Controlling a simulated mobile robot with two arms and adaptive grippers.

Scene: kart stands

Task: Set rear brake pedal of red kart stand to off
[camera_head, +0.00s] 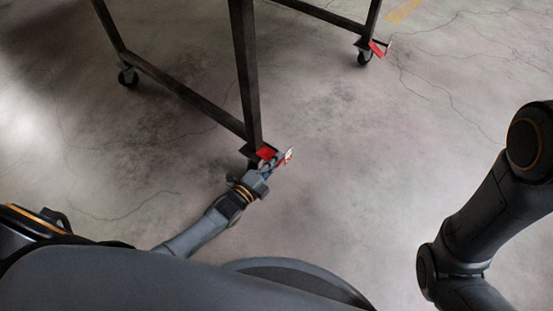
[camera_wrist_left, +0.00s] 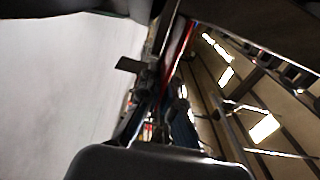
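The kart stand (camera_head: 244,70) is a dark metal frame on small casters in the head view. A red brake pedal (camera_head: 266,153) sits at the foot of its nearest leg. My left gripper (camera_head: 275,163) is right at this pedal, low near the floor, and seems to touch or overlap it. In the left wrist view a red strip (camera_wrist_left: 178,50) shows close beyond the fingers, beside a dark frame part. Whether the fingers are open or shut is hard to make out. My right arm is at the right edge, and its gripper is out of view.
Another red pedal (camera_head: 378,48) is by a caster (camera_head: 364,58) at the stand's far right leg. A further caster (camera_head: 128,77) stands at the left. The cracked concrete floor (camera_head: 350,180) is clear to the right of the near leg.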

